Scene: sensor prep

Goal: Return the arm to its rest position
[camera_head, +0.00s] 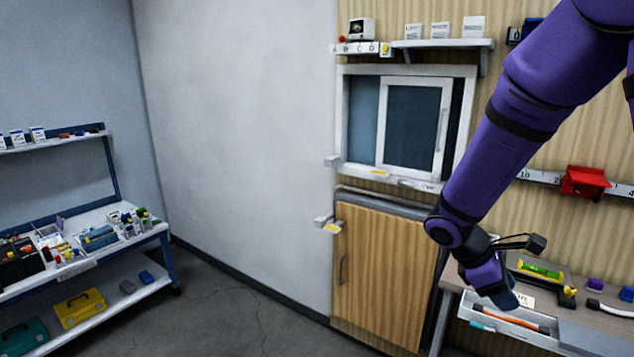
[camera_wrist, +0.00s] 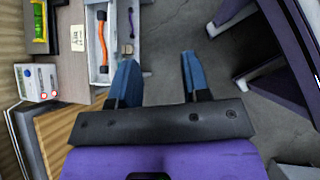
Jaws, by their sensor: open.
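My purple arm (camera_head: 505,130) reaches down from the upper right in the head view. Its end, my gripper (camera_head: 503,298), is over the left part of the workbench by the open drawer. In the wrist view my gripper (camera_wrist: 158,75) shows two blue fingers spread apart with nothing between them. The fingertips point past the drawer's edge toward the floor. Whether the gripper touches the drawer cannot be told.
The open drawer (camera_wrist: 131,72) holds an orange-handled tool (camera_wrist: 103,42). A yellow-green level (camera_head: 540,270) lies on the bench. A wooden cabinet door (camera_head: 378,275) and window (camera_head: 412,125) are behind. A stocked shelf rack (camera_head: 150,238) stands left; floor between is clear.

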